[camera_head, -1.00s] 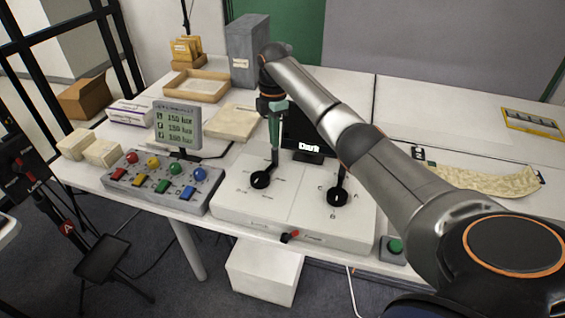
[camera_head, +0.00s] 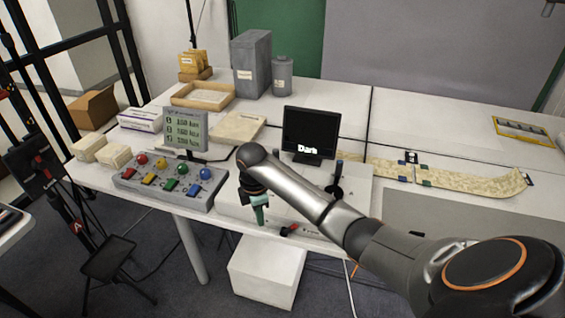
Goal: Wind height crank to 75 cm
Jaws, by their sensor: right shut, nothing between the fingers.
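A small black part with a red handle (camera_head: 289,230), which looks like the height crank, sits at the front edge of the table under the white lever panel (camera_head: 308,213). My right gripper (camera_head: 261,218) points down over the front left part of that panel, a little left of the red handle and apart from it in the picture. It is shut and empty. My right forearm crosses the panel and hides much of it, including the left lever. No height readout can be made out. My left gripper is not in view.
A black lever (camera_head: 336,189) stands up on the panel's right side. A monitor reading "Dark" (camera_head: 309,134) is behind it. A button box (camera_head: 170,188) with coloured knobs lies left of the gripper. A white box (camera_head: 267,272) stands on the floor below.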

